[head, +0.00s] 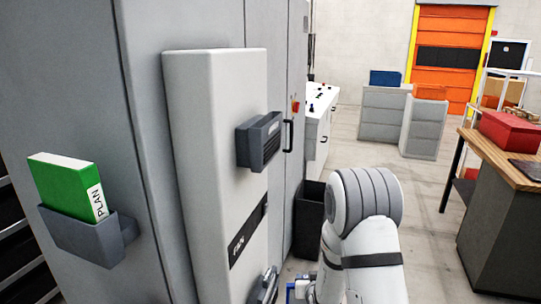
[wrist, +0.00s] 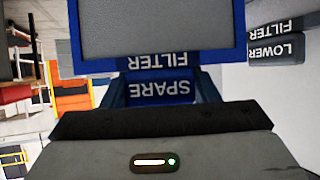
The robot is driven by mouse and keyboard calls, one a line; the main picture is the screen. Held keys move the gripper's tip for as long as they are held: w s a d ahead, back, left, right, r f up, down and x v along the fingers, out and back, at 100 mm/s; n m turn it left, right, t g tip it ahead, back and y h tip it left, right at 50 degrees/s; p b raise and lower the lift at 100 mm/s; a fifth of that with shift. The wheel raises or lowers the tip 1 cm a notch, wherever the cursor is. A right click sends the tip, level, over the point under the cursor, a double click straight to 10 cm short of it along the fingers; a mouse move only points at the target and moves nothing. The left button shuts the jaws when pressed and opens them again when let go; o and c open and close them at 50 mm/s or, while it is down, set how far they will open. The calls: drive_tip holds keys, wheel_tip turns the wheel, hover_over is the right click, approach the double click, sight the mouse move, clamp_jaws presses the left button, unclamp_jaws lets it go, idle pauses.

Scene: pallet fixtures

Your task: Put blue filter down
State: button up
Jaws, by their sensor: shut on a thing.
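The blue filter (wrist: 243,38) shows in the wrist view as a blue frame around a grey panel, cut off by the top edge. Its upside-down lettering reads "SPARE FILTER". My gripper (wrist: 162,112) is shut on the filter's near, lettered end; the exact contact is hard to see. In the head view a small blue part (head: 292,292) shows at the bottom beside my arm, which hides most of the gripper. A dark grey "LOWER FILTER" holder (wrist: 276,48) is on the pale panel to the right in the wrist view, apart from the filter.
A white "FAN" cabinet (head: 205,120) carries an upper dark holder (head: 259,141) and a lower one (head: 264,285). A green "PLAN" binder (head: 65,185) sits in a wall pocket. A dark bin (head: 308,215) stands behind. A wooden-topped bench (head: 505,165) is right; open floor lies between.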

wheel_tip(320, 180, up, 6)
drive_tip(key=p, duration=0.5)
drive_tip(key=shift+s+a+r, duration=0.1)
drive_tip(key=s+a+r+n+g+y, duration=0.2)
drive_tip(key=s+a+r+n+y, duration=0.2)
drive_tip(key=r, duration=1.7)
drive_tip(key=s+a+r+n+g+y+b, duration=0.1)
drive_tip(key=s+a+r+n+g+y, duration=0.2)
drive_tip(key=r, duration=1.8)
drive_tip(key=s+a+r+n+g+y, duration=0.2)
drive_tip(key=s+a+r+n+y, duration=0.2)
drive_tip(key=r, duration=1.7)
drive_tip(key=a+n, duration=0.3)
drive_tip(key=shift+s+a+r+g+y, duration=0.2)
drive_tip(key=shift+s+g+y, duration=0.1)
drive_tip(key=shift+s+g, duration=0.1)
